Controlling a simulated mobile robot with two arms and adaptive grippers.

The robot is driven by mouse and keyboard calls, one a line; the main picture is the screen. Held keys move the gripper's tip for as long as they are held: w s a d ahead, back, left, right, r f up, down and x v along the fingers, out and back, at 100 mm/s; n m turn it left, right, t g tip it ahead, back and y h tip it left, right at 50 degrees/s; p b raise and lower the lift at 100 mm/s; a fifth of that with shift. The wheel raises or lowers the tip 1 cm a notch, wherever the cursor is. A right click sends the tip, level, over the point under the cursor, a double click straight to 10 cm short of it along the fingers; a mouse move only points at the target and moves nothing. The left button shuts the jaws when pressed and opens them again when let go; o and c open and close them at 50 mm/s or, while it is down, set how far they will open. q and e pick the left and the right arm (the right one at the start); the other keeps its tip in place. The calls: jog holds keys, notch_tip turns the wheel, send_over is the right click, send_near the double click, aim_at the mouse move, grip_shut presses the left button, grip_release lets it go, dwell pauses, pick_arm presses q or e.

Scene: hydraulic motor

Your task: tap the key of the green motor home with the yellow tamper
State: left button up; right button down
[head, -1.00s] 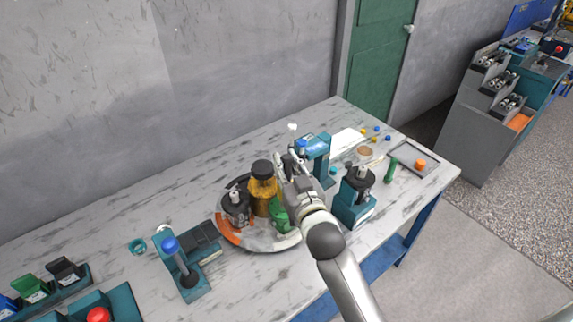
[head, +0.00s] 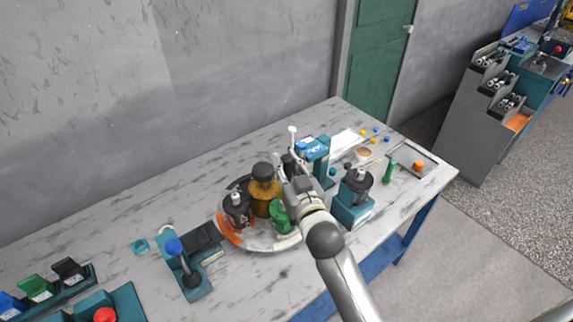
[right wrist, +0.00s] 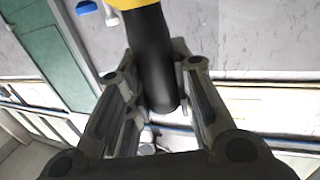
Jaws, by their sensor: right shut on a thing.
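My right gripper (head: 291,168) is over the back right of the round tray (head: 262,246). In the right wrist view it is shut on the black handle (right wrist: 152,60) of the yellow tamper, whose yellow part (right wrist: 130,3) shows at the top edge. The tamper's working end is out of that view. A green part (head: 280,215), perhaps the green motor, stands on the tray just below the gripper and is partly hidden by it. Its key cannot be made out. My left gripper is not in view.
An amber jar with a black cap (head: 263,188) and a grey motor with a black flange (head: 236,212) crowd the tray. A teal stand (head: 318,165) is behind the gripper. Another teal stand with a motor (head: 350,207) is to the right. The table's left back is clear.

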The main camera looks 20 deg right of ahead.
dwell(0.4)
jog(key=shift+w+f+b, duration=0.1)
jog(key=shift+f+b, duration=0.4)
jog(key=shift+f, duration=0.15)
notch_tip(320, 180, down, 2)
jog(key=shift+f+b, duration=0.25)
jog(key=shift+b, duration=0.65)
notch_tip(320, 180, up, 4)
jog(key=p, duration=0.4)
jog(key=shift+r, duration=0.2)
jog(key=shift+f, duration=0.15)
